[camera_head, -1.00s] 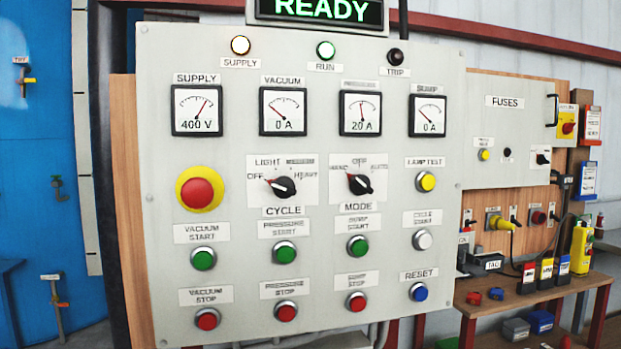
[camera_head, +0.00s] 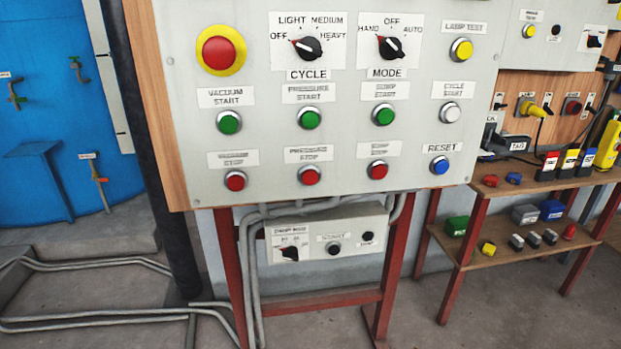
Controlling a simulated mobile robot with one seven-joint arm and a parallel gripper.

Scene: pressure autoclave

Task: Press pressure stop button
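The pressure stop button (camera_head: 310,174) is a round red push button with a metal ring, in the bottom row of the grey control panel (camera_head: 270,140). Its label (camera_head: 309,153) sits just above it. The green pressure start button (camera_head: 309,117) is directly above that. The red vacuum stop button (camera_head: 235,181) is to its left. Another red stop button (camera_head: 378,170), with a blurred label, is to its right. My gripper is not in view.
A large red emergency button (camera_head: 217,51) on yellow is at upper left. The blue reset button (camera_head: 440,165) ends the bottom row. A smaller box (camera_head: 345,240) hangs below the panel on a red frame. Shelves with small items (camera_head: 525,247) stand right. Grey pipes (camera_head: 100,320) run along the floor.

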